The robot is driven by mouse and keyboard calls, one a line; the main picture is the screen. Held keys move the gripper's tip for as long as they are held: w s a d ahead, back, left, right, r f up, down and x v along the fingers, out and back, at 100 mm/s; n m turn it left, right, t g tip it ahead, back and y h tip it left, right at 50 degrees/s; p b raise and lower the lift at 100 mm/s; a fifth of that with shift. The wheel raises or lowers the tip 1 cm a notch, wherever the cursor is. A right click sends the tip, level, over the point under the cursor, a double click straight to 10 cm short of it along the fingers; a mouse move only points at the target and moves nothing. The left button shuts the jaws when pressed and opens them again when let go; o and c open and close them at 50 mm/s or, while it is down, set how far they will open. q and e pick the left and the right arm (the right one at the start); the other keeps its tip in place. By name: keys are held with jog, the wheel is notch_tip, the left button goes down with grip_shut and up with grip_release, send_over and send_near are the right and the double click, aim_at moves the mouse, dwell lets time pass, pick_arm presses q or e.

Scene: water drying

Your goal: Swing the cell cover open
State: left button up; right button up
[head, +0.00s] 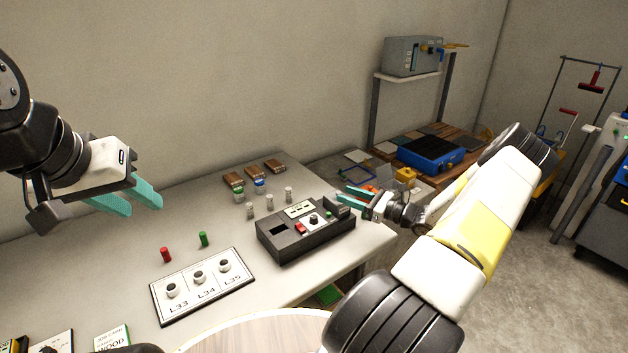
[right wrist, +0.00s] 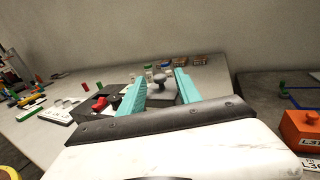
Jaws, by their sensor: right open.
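The black tester box (head: 306,234) stands on the grey table, with a pale label panel, a dark knob and a red part on top. A raised dark piece (head: 338,204) sits at its far right corner; I cannot tell whether it is the cell cover. My right gripper (head: 352,194) is open beside that corner. In the right wrist view, a grey knob (right wrist: 159,79) shows between the teal fingers of my right gripper (right wrist: 161,88), apart from them as far as I can tell. My left gripper (head: 130,199) is open and empty above the table's left part.
A white panel (head: 210,292) with several round sockets lies in front, with a red cylinder (head: 166,255) and a green cylinder (head: 203,239) behind it. Several small vials (head: 270,202) and brown blocks (head: 275,166) stand behind the box. A blue tray (head: 430,153) sits on the wooden bench.

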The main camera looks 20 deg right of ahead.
aim_at(331, 195)
jog(key=x, duration=0.6)
jog(key=shift+w+a, duration=0.2)
jog(key=shift+a, duration=0.15)
grip_shut()
dwell(1.1)
